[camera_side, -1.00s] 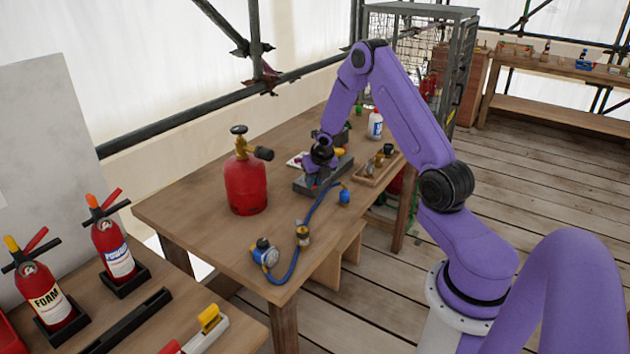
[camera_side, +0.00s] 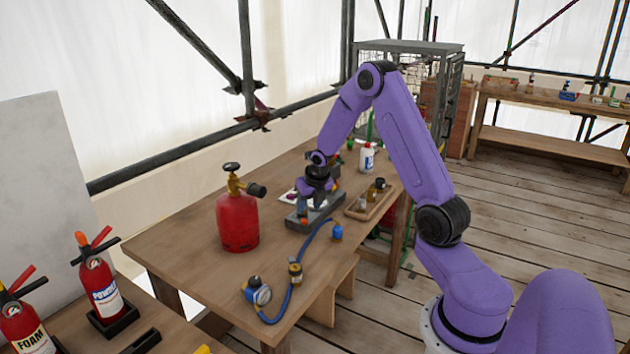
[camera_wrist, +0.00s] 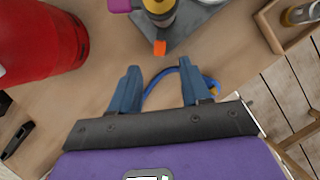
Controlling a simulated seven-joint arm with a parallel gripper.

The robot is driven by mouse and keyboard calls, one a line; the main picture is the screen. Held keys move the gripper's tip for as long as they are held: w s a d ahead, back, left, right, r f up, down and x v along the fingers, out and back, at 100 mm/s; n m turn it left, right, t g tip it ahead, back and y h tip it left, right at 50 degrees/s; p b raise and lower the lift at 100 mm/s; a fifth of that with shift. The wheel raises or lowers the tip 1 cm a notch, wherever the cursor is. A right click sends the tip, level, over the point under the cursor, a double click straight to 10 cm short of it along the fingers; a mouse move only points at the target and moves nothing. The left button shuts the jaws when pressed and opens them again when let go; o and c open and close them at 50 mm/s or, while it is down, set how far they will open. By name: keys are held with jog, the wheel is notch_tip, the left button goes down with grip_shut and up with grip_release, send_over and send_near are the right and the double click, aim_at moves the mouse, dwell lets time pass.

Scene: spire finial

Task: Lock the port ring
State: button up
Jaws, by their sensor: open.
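A fixture with a grey base (camera_side: 300,222) stands on the wooden bench. In the wrist view its grey plate (camera_wrist: 192,28) carries a round dark-and-brass fitting (camera_wrist: 158,10) with an orange tab (camera_wrist: 159,47) and a purple part (camera_wrist: 122,5) to the left. I cannot tell which part is the port ring; the fitting is cut off by the top edge. My gripper (camera_wrist: 158,86) is open, with its two blue fingers apart and nothing between them. The orange tab lies just beyond the fingertips in the picture. In the side view my gripper (camera_side: 304,206) is low over the base and partly hidden.
A red cylinder (camera_side: 238,222) with a brass valve stands left of the fixture. A blue hose (camera_side: 298,272) with a gauge (camera_side: 258,291) lies at the front. A wooden tray (camera_side: 358,210) and a white bottle (camera_side: 367,158) are to the right. Bare bench lies left of the hose.

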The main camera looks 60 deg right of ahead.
jog(key=v, duration=1.1)
jog(key=shift+r, duration=0.2)
jog(key=shift+c, duration=0.4)
jog(key=r+n+g+y, duration=0.15)
jog(key=n+g, duration=0.25)
jog(key=n, duration=2.9)
send_over(305, 222)
jog(key=shift+y, duration=0.45)
notch_tip(305, 222, down, 18)
jog(key=shift+r, duration=0.1)
